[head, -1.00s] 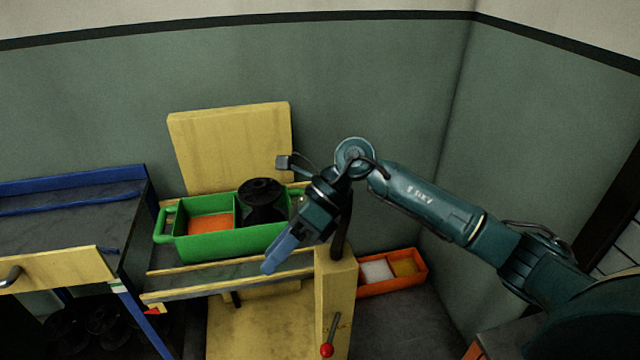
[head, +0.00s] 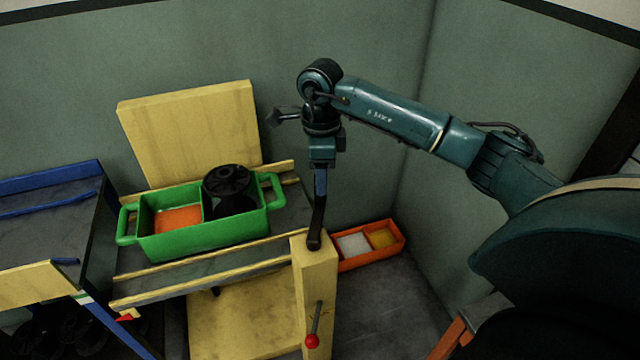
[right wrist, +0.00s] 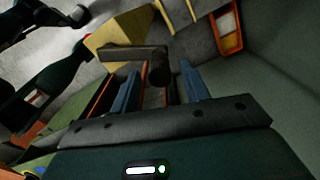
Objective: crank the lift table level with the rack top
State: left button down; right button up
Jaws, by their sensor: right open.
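The lift table (head: 240,262) is yellow with a grey top. A dark crank (head: 314,238) stands on its yellow post (head: 318,275). My right gripper (head: 320,190) points down at the crank's upright handle. In the right wrist view, the open blue fingers (right wrist: 160,88) lie either side of the dark crank handle (right wrist: 158,70); contact cannot be told. The crank's arm runs left from it. The blue-framed rack (head: 40,225) stands left of the table, its grey top looking higher than the table's. My left gripper is not in view.
A green tote (head: 190,240) with a black spool (head: 228,188) and orange contents sits on the table. A red-knobbed lever (head: 312,340) is on the post's front. An orange bin (head: 345,265) lies on the floor behind the post. Walls close the back and right.

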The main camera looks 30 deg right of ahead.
aim_at(317, 206)
jog(key=shift+f, duration=2)
jog(key=shift+c, duration=0.4)
grip_shut()
